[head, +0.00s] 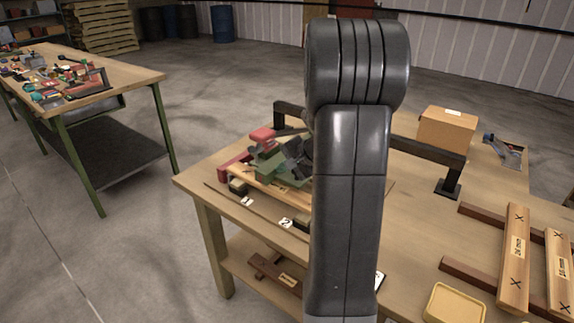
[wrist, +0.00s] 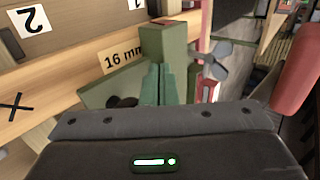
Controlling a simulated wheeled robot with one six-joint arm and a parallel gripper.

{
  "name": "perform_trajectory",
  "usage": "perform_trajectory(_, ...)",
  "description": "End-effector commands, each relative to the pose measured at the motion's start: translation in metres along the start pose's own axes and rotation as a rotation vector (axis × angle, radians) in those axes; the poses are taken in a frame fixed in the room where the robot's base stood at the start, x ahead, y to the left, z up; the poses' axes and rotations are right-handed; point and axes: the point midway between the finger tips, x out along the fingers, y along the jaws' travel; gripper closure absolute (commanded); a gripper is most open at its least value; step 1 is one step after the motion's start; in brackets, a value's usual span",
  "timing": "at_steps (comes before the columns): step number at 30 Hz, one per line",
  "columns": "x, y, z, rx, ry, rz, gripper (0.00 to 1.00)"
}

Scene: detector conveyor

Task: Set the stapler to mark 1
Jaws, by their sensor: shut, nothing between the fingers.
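The green device (head: 268,166), which I take to be the stapler, sits on a wooden board at the table's left end, beside the number labels. In the wrist view its green block (wrist: 165,42) has a red top and stands beside a grey winged knob (wrist: 214,62). The label 1 (head: 247,201) and label 2 (head: 286,222) lie along the front; label 2 also shows in the wrist view (wrist: 32,18). My gripper (wrist: 163,72) is shut and empty, close to the block; I cannot tell whether they touch. My arm hides part of this in the head view.
The board carries a 16 mm label (wrist: 122,56). A red part (wrist: 300,80) stands close on the right. A dark rail (head: 425,151) crosses the table, with a cardboard box (head: 447,129) behind. Wooden slats (head: 514,255) and a yellow tray (head: 455,304) lie at the right.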

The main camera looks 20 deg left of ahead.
Motion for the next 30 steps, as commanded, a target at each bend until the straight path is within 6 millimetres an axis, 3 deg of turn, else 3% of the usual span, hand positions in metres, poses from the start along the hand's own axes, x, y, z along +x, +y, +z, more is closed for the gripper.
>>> perform_trajectory(8,0.002,-0.002,0.0,-0.001,-0.001,0.0,1.0)
perform_trajectory(21,0.065,-0.061,0.001,-0.002,-0.003,0.001,1.0)
perform_trajectory(30,0.07,-0.064,0.001,0.001,-0.001,0.001,1.0)
